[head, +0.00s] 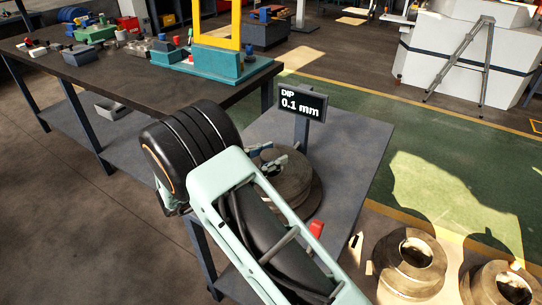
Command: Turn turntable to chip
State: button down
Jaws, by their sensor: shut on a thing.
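The turntable (312,197) is a round, brownish stacked disc on the grey bench. My mint-green arm crosses in front and hides its left and near parts. My gripper (268,159) shows only in part, as small blue-grey pieces over the top of the disc, beyond my arm. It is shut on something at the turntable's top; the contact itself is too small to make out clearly. A red piece (316,229) stands near the disc's front edge, partly behind my arm. I cannot tell whether it is the chip. A black display (302,103) behind the turntable reads "DIP 0.1 mm".
The grey bench top (350,140) is clear to the right of the turntable. A dark workbench (150,85) with tools and a teal-and-yellow press (205,62) stands behind left. Brown ring-shaped rolls (385,262) lie at the lower right.

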jog(key=c, duration=1.1)
grip_release()
jog(key=v, duration=1.2)
